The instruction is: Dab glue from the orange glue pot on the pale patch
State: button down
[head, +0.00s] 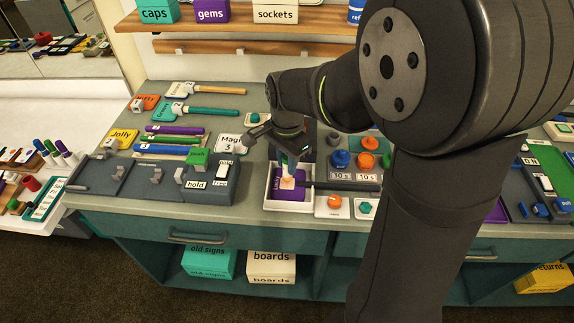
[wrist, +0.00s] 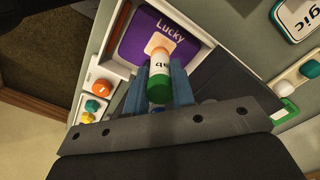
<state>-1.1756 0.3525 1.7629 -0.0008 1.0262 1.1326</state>
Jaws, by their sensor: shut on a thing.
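My gripper (head: 289,163) is shut on an upright dabber (wrist: 160,65), white with a green end and lettering that reads "ab". The dabber's lower end is over the pale patch (wrist: 151,44), a peach square on the purple "Lucky" board (wrist: 133,50). I cannot tell whether it touches. The board (head: 276,186) lies in a white tray (head: 268,205). The pale patch also shows in the head view (head: 286,183), partly covered by the dabber. What looks like the orange glue pot (head: 334,201) stands on a white base right of the tray; it also shows in the wrist view (wrist: 102,86).
A teal pot (head: 365,207) stands right of the orange one. A grey fixture with a "hold" label (head: 195,184) is left of the tray. Paddles and coloured sticks (head: 174,130) lie back left.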

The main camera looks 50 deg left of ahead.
jog(key=shift+r, duration=2.4)
jog(key=shift+w, duration=0.1)
